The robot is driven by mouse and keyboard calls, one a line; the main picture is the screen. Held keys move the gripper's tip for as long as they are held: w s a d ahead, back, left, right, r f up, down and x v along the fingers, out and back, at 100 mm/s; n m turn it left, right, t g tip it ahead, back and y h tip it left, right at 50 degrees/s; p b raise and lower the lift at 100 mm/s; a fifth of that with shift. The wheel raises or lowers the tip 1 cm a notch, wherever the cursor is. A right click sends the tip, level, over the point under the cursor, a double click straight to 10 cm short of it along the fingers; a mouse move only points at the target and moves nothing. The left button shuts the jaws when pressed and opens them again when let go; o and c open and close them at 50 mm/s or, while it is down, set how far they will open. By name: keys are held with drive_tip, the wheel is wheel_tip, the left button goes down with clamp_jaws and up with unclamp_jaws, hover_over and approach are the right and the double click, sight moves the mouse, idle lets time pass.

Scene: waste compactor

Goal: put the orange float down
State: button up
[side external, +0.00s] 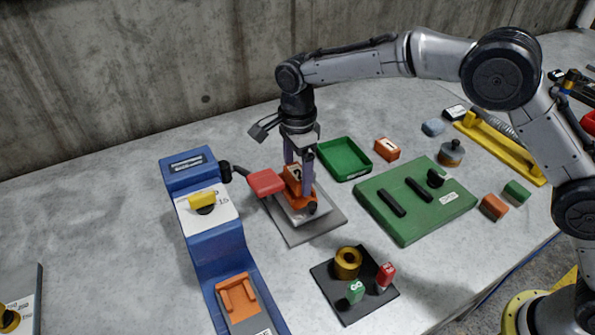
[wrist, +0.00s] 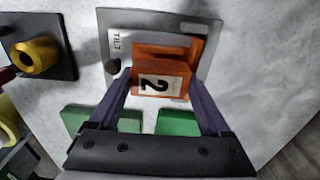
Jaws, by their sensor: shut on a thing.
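My gripper (side external: 299,174) points down over the grey plate (side external: 326,222) near the middle of the table. It is shut on an orange block marked 2 (side external: 292,173), taken here as the orange float. In the wrist view the float (wrist: 160,81) is between the two fingers (wrist: 162,76), its label facing the camera. An orange bracket-like part (wrist: 172,54) shows behind it, over the plate marked TILT (wrist: 118,20). I cannot tell whether the float touches what is below it. The fingers hide part of it in the side view.
A red block-like handle (side external: 265,183) is close on the left, by the blue machine (side external: 216,240). An empty-looking green tray (side external: 344,160) is just behind right. A green board (side external: 415,207) with black bars is to the right. A black plate (side external: 345,310) with small parts is in front.

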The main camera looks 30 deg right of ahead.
sight(297, 173)
drive_tip(key=shift+f, duration=0.3)
drive_tip(key=shift+f, duration=0.4)
drive_tip(key=o, duration=1.1)
drive_tip(key=shift+s, duration=0.1)
drive_tip(key=shift+c, duration=0.2)
drive_tip(key=shift+o, duration=0.9)
drive_tip(key=shift+s+f, duration=0.1)
drive_tip(key=shift+f, duration=0.1)
wheel_tip(297, 173, up, 14)
drive_tip(key=shift+w, duration=0.2)
